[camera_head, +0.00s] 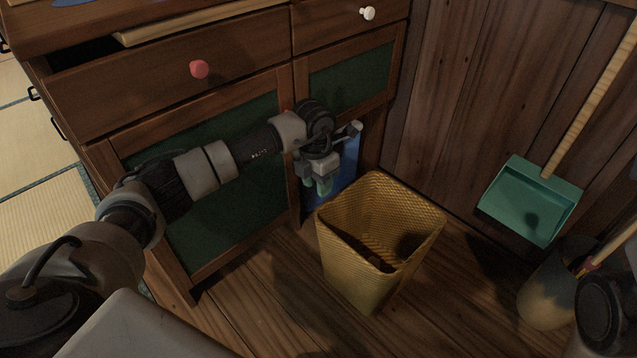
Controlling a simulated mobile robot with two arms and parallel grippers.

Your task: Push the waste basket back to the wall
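A yellow woven waste basket (345,265) stands upright on the wooden floor, right of the picture's middle. Its top is open and its inside is dark. The wooden plank wall (450,105) rises behind it, and a strip of floor seems to show between the basket and the wall. My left gripper (322,188) points down in front of the cabinet, just left of the basket's far-left rim. It seems apart from the basket. Its fingertips are small and dark, so their opening cannot be told. My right gripper is not in view.
A wooden cabinet (150,97) with green panels stands at the left and back, with something blue at its right end. A green dustpan (520,205) is by the wall at the right. A grey container (548,290) stands at the lower right. Floor in front is clear.

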